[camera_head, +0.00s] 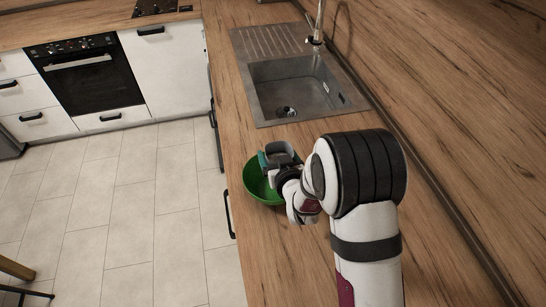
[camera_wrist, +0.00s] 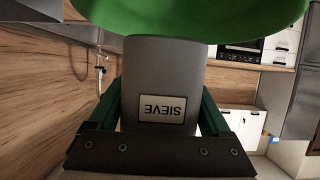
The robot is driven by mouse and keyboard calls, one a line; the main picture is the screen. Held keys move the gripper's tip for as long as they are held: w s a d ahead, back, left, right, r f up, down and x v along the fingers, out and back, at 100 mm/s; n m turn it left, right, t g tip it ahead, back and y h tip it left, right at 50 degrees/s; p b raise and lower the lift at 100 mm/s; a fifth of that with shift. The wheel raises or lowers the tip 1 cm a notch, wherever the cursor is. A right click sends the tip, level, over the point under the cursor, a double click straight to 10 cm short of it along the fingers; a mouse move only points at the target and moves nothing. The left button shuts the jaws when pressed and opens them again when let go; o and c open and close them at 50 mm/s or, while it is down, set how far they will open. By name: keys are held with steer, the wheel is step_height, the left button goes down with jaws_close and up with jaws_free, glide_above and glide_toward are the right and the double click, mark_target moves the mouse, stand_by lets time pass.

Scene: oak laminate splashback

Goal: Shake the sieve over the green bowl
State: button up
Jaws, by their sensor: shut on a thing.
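The green bowl (camera_head: 256,186) stands on the wooden counter, partly hidden behind my arm in the head view. In the wrist view, its green side (camera_wrist: 200,18) fills the top edge. The grey sieve (camera_head: 283,149) is above the far part of the bowl in the head view. In the wrist view, the sieve (camera_wrist: 165,72) is a grey body with a label reading SIEVE, upside down. My gripper (camera_wrist: 162,118) is shut on the sieve, with a green finger on each side. The inside of the bowl is mostly hidden.
A steel sink (camera_head: 300,85) with a drainer and tap (camera_head: 316,38) lies beyond the bowl. The wooden splashback (camera_head: 440,90) rises along the right. The counter's front edge is close to the bowl's left. Bare counter lies nearer the camera.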

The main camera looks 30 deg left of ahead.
steer(key=a, duration=0.3)
steer(key=shift+a, duration=0.15)
stand_by(0.6)
steer(key=shift+r, duration=0.15)
steer(key=w+d+r+m+t+h, duration=0.25)
steer(key=d+r, duration=0.35)
steer(key=d, duration=0.4)
steer(key=w+d+r+m+t+h, duration=0.15)
steer(key=w+d+r, duration=0.25)
steer(key=d+r, duration=0.45)
steer(key=s+d+r+m+h, duration=0.2)
steer(key=s+d+r, duration=0.1)
steer(key=d, duration=0.7)
steer(key=s+d+r+m+h, duration=0.2)
steer(key=d+r+m+h, duration=0.1)
steer(key=d, duration=0.8)
steer(key=shift+s+d+r, duration=0.15)
steer(key=shift+s+d, duration=0.05)
steer(key=shift+s, duration=0.2)
